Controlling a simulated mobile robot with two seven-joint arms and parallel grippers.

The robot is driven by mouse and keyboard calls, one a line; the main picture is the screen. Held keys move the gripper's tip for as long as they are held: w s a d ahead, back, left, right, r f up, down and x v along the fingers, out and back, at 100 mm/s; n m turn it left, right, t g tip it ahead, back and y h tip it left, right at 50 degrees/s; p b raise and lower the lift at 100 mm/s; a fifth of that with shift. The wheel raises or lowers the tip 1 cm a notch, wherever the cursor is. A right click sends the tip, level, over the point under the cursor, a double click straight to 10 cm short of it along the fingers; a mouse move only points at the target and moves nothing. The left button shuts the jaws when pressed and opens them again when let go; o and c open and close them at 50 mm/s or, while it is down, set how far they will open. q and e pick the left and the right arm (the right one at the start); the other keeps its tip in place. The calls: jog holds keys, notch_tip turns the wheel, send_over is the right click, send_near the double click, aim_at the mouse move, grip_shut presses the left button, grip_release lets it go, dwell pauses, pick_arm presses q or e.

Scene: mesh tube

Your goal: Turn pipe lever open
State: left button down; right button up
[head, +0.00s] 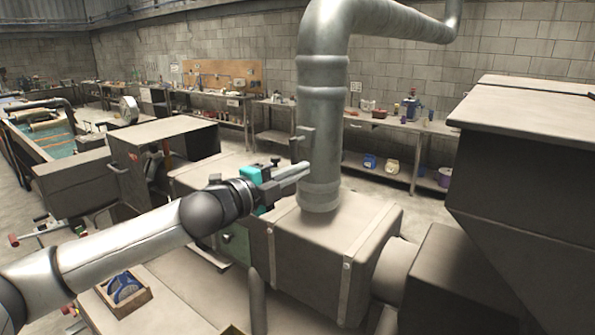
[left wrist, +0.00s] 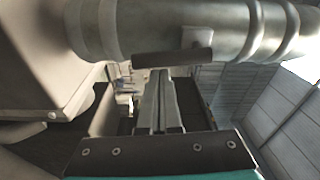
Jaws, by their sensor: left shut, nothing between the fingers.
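The large grey metal pipe (head: 322,150) rises upright from a box-shaped machine. Its small lever (head: 299,143) sits on the pipe's left side, just above my gripper. My left gripper (head: 304,167) reaches in from the left, with its fingertips beside the lower pipe and below the lever. In the left wrist view the pipe (left wrist: 240,28) crosses the top, and the lever (left wrist: 172,58) is a dark bar lying along it. My shut, empty fingers (left wrist: 158,75) point at the bar; I cannot tell whether they touch it. My right gripper is not in view.
The machine box (head: 315,250) stands under the pipe. A large hopper-like metal housing (head: 525,150) is close on the right. A metal cabinet (head: 165,140) stands behind my arm on the left. Workbenches (head: 400,122) line the back wall, with open floor before them.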

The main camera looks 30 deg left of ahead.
pick_arm(q)
jog(key=shift+w+a+f, duration=0.1)
jog(key=shift+a, duration=0.65)
jog(key=p+v, duration=0.1)
jog(key=v, duration=1.4)
dwell(0.8)
